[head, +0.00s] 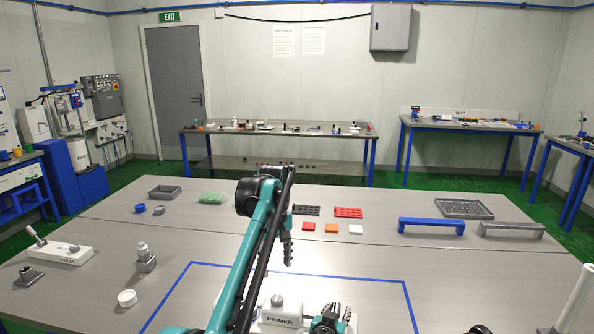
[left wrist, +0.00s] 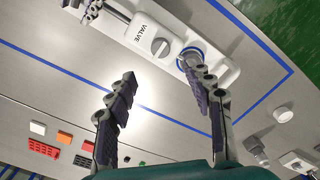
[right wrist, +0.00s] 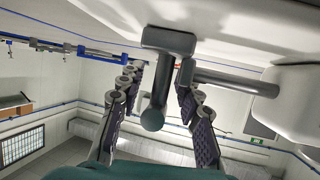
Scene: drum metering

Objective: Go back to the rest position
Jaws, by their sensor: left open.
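My left gripper (head: 287,250) hangs above the middle of the table in the head view. In the left wrist view its fingers (left wrist: 160,85) are spread with nothing between them. Beyond them is a white unit with a grey knob marked VALVE (left wrist: 160,47); one fingertip overlaps its blue ring in the picture. In the head view this unit, marked PRIMER (head: 280,321), stands at the bottom edge, partly hidden. My right gripper (head: 332,318) is beside it. In the right wrist view its fingers (right wrist: 162,68) stand apart around a dark rod with a ball end (right wrist: 153,118), with gaps visible.
A blue tape outline (head: 300,272) surrounds the unit. A white cap (head: 127,298), a grey fitting (head: 145,260) and a white lever device (head: 60,252) lie left.

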